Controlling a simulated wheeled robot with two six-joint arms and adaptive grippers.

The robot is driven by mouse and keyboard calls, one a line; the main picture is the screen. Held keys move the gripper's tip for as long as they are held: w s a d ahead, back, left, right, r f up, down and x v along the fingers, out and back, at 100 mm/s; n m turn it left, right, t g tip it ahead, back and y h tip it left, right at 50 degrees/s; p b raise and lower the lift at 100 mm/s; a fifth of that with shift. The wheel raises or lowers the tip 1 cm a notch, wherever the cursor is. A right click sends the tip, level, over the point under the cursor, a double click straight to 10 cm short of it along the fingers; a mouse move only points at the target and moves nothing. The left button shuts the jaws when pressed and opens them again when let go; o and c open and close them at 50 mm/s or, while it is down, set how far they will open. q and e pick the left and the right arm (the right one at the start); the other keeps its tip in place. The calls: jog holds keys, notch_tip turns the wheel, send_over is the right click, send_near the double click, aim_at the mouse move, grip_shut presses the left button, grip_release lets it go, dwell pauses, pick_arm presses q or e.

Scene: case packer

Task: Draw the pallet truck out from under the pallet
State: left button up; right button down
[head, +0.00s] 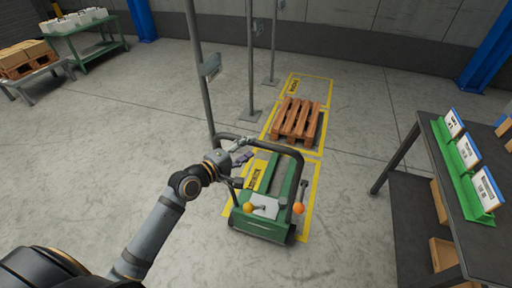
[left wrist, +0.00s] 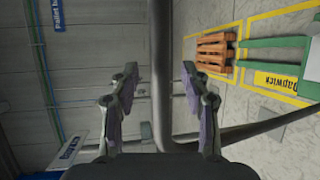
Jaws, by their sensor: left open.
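The green pallet truck (head: 262,226) stands on the floor in a yellow-outlined bay, its dark hoop handle (head: 285,149) towards me. Its forks point away from me. The wooden pallet (head: 298,120) lies on the floor beyond them and also shows in the left wrist view (left wrist: 213,53). The fork tips look close to the pallet's near edge; I cannot tell whether they reach under it. My left gripper (head: 241,157) is open at the left part of the handle. In the left wrist view, a dark handle bar (left wrist: 161,70) runs between its spread fingers (left wrist: 157,100). My right gripper is out of view.
Grey posts (head: 200,85) stand left of the bay. A dark table (head: 448,190) with green holders and boxed goods is at the right. A green table (head: 88,28) and a loaded low stand (head: 38,78) are at the back left. The floor around the truck is clear.

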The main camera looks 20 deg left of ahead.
aim_at(253, 145)
pick_arm(q)
jog(key=x, duration=0.4)
jog(key=shift+w+d, duration=0.1)
jog(key=shift+w, duration=0.15)
grip_shut()
